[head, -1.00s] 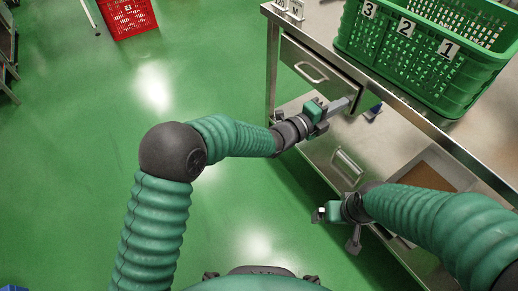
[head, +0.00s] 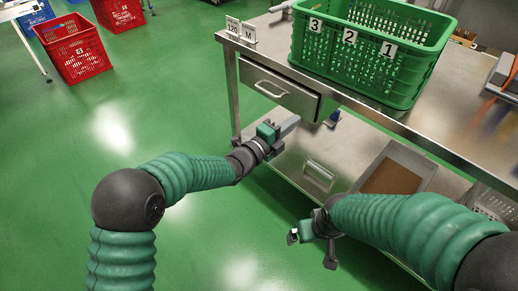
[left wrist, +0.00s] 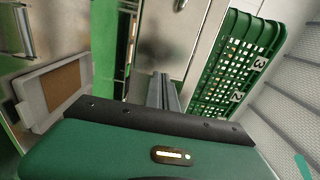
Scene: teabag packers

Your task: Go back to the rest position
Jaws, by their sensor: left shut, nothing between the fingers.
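My left gripper (head: 287,127) is in front of the steel workbench, below the upper drawer (head: 268,87). Its fingers are together with nothing between them; they also show shut in the left wrist view (left wrist: 165,92). My right gripper (head: 298,235) hangs low in front of the bench, over the green floor, pointing left. Its fingers are too small and turned away to show whether they are open. Neither gripper appears to touch anything.
A green crate (head: 350,62) labelled 3, 2, 1 stands on the bench top (head: 470,120). A grey tray with a brown inside (head: 395,178) sits on the lower level. Red crates (head: 73,50) stand at the far left. The floor left of the bench is clear.

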